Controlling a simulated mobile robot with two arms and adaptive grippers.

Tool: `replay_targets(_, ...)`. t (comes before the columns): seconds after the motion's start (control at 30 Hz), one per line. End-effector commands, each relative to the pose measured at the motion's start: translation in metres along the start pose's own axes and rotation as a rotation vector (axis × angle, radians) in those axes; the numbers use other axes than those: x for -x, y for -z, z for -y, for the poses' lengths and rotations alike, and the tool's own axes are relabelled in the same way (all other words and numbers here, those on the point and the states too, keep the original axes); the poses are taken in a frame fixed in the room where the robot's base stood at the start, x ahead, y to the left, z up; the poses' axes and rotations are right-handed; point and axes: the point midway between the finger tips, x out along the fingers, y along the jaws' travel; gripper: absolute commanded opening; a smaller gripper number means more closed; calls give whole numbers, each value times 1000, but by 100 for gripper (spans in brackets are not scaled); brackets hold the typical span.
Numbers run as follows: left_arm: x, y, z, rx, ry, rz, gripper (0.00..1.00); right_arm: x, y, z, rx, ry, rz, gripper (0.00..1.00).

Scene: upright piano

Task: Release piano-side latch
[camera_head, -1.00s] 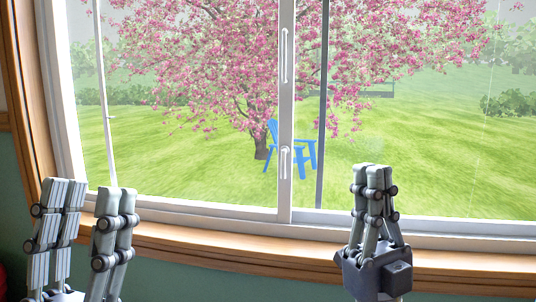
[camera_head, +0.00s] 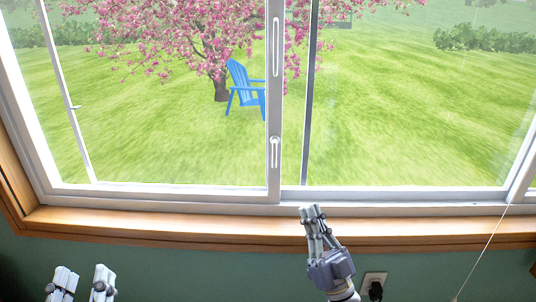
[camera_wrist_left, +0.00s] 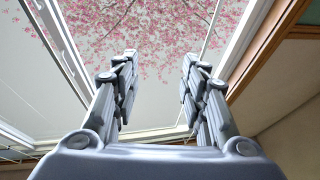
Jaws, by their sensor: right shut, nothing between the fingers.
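The window's white centre stile (camera_head: 273,100) carries a small white latch handle (camera_head: 275,152) low down and a longer white handle (camera_head: 276,47) above it. I cannot tell which fitting is the piano-side latch; no piano shows. My right gripper (camera_head: 312,211) is shut and empty, its tips in front of the sill, below and right of the low handle. My left gripper (camera_head: 83,277) is open and empty at the bottom left, below the sill and far from the handles. In the left wrist view its spread fingers (camera_wrist_left: 160,68) point up towards the window, with nothing between them.
A wooden sill (camera_head: 180,228) runs under the white window frame. Below it are a green wall (camera_head: 190,268) and an outlet (camera_head: 374,286). A thin white cord (camera_head: 484,250) hangs at the right. The blue chair (camera_head: 243,88) and blossoming tree are outside.

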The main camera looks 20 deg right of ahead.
Motion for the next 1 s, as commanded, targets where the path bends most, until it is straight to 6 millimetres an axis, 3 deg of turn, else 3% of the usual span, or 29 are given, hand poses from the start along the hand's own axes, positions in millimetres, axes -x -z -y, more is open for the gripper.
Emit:
replay_targets(0.27, 7, -8, 0, 6, 3, 64, 40, 14, -3, -9, -2, -8, 46, 0)
replay_targets(0.63, 7, -8, 0, 6, 3, 59, 40, 11, -4, -9, -2, -8, 43, 0)
replay_targets(0.77, 7, -4, -1, 6, 2, 41, 40, -2, -4, -8, -2, -6, 40, 0)
replay_targets(1.0, 6, 12, -3, 10, -3, -45, 40, -51, -6, -9, -2, -7, 39, 0)
